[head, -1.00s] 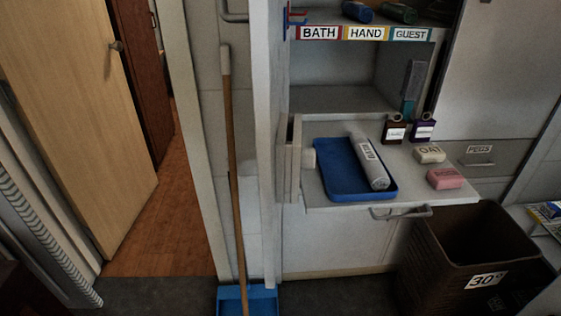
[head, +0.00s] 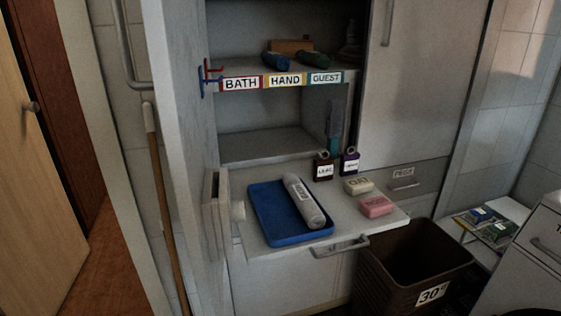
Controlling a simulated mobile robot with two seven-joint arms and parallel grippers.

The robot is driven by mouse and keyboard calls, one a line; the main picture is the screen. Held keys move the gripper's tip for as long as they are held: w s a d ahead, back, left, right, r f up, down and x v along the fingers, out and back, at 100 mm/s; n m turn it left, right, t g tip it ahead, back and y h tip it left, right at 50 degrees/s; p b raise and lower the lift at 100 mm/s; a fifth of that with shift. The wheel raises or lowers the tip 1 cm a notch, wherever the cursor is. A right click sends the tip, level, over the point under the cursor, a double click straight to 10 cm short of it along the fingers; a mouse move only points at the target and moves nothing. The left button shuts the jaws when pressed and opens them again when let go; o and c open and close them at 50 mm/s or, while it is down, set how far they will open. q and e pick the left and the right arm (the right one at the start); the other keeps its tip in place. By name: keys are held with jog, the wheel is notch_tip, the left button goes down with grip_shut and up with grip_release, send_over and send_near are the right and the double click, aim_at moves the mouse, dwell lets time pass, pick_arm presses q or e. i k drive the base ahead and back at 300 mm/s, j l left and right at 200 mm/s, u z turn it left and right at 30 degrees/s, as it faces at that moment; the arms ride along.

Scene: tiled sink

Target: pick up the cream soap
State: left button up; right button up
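The cream soap (head: 358,186) is a small pale bar with dark lettering. It lies on the right part of the pull-out counter (head: 274,250), behind and slightly left of a pink soap bar (head: 376,206). The two bars look close together, and I cannot tell whether they touch. Neither of my grippers shows in the head view.
A blue tray (head: 264,222) holding a grey rolled item (head: 304,202) lies left of the soaps. Two small labelled bottles (head: 324,168) (head: 349,162) stand behind. A handle (head: 341,247) juts from the counter front. A brown basket (head: 412,262) stands at front right.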

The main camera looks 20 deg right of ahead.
aim_at(356, 186)
jog(key=l+z, duration=0.1)
jog(key=z, duration=0.25)
jog(key=l+z, duration=0.1)
jog(key=z, duration=0.25)
jog(key=i+z, duration=0.1)
jog(key=z, duration=0.25)
